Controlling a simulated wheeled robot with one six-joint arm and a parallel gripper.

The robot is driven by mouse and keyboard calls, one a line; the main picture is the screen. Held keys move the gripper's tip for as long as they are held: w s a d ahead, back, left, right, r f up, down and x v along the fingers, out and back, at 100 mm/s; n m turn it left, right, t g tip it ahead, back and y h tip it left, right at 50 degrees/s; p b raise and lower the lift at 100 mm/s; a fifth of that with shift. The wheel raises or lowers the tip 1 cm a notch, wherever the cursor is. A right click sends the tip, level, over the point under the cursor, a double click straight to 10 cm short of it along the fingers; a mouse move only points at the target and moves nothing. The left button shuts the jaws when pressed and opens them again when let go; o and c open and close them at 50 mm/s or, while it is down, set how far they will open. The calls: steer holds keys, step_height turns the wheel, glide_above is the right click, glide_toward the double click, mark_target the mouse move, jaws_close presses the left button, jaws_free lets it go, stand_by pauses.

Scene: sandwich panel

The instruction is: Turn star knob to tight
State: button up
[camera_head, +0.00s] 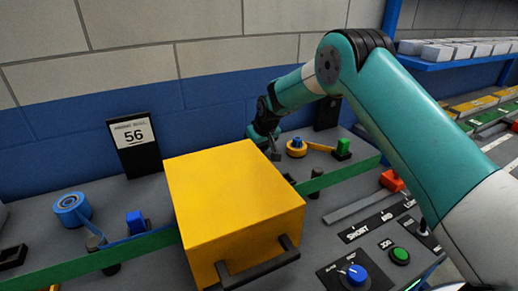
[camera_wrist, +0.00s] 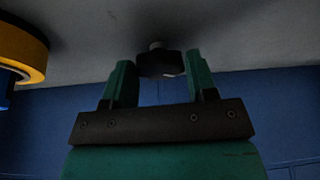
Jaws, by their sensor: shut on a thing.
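The star knob (camera_wrist: 160,65) is a dark, lobed knob on a short light stem in the wrist view. My gripper (camera_wrist: 160,75) has one teal finger on each side of it and is shut on it. In the head view my gripper (camera_head: 271,147) reaches down behind the yellow box, beside a yellow roll. The knob cannot be made out there, and any tight marking is not visible. The contact faces are too dark to see clearly.
A large yellow box (camera_head: 225,190) with a dark handle stands in front of my gripper. The yellow roll (camera_head: 296,153) is close by and also shows in the wrist view (camera_wrist: 25,48).

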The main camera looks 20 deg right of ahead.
steer(key=m+h, duration=0.1)
steer(key=m, duration=0.1)
steer(key=m+h, duration=0.1)
steer(key=m, duration=0.2)
steer(key=shift+a+m+b, duration=0.2)
steer(key=shift+m+b, duration=0.1)
steer(key=shift+b, duration=0.1)
steer(key=shift+w+r+m+h, duration=0.1)
steer(key=shift+m+h, duration=0.8)
steer(key=shift+m, duration=1.4)
steer(key=o, duration=0.9)
steer(key=shift+a, duration=0.1)
steer(key=v, duration=0.5)
steer(key=b+v, duration=0.1)
steer(key=v, duration=1.1)
steer(key=shift+w+r, duration=0.25)
steer(key=shift+r, duration=0.05)
steer(key=shift+r+g, duration=0.1)
steer(key=shift+g, duration=0.2)
